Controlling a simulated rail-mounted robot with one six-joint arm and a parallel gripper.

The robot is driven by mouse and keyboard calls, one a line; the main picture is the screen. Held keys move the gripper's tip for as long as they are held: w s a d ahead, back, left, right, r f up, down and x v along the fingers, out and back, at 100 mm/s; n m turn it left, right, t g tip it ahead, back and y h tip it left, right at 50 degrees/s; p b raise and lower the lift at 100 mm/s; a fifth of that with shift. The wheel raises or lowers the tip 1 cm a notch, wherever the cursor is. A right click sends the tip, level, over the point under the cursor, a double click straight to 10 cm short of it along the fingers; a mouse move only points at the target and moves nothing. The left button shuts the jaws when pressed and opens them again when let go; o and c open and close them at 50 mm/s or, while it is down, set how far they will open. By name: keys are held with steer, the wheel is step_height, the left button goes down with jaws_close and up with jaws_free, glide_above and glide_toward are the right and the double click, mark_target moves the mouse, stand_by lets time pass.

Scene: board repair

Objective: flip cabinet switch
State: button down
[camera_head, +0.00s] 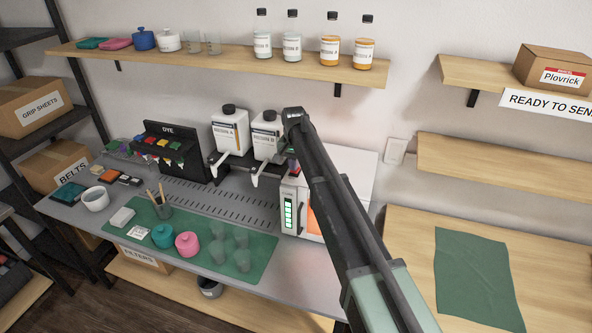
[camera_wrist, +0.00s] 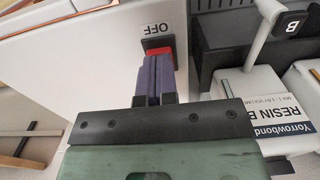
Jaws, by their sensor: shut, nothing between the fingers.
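The white cabinet (camera_head: 354,168) stands at the right end of the grey workbench, with a green-lit panel and an orange front, partly hidden behind my arm. In the wrist view, its white face (camera_wrist: 95,55) bears a red switch (camera_wrist: 158,51) in a dark frame, beside a label reading OFF (camera_wrist: 157,29). My gripper (camera_wrist: 156,58) is shut and empty, its purple fingers together, with the tips at the lower edge of the red switch. I cannot tell whether they touch it. The lower part of the switch is hidden by the fingertips.
Resin jugs (camera_head: 228,130) on a dark dispenser stand just left of the cabinet; one jug (camera_wrist: 262,100) is close to my gripper's right in the wrist view. A bottle shelf (camera_head: 220,63) runs above. Cups and pots sit on a green mat (camera_head: 190,250).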

steer(key=shift+f+b, duration=0.4)
steer(key=shift+f, duration=0.05)
steer(key=shift+r, duration=0.15)
step_height(320, 180, up, 7)
steer(key=p, duration=0.7)
steer(key=s+d+f+n+b, duration=0.1)
steer(key=s+d+f+b, duration=0.1)
steer(key=s+d, duration=0.6)
steer(key=s+d+f+n+b, duration=0.1)
steer(key=s+d, duration=0.7)
steer(key=s, duration=0.8)
steer(key=s+d+f+b, duration=0.4)
steer(key=s+d, duration=0.3)
steer(key=s, duration=0.6)
steer(key=shift+d+f+n, duration=0.15)
steer(key=shift+d+n, duration=0.25)
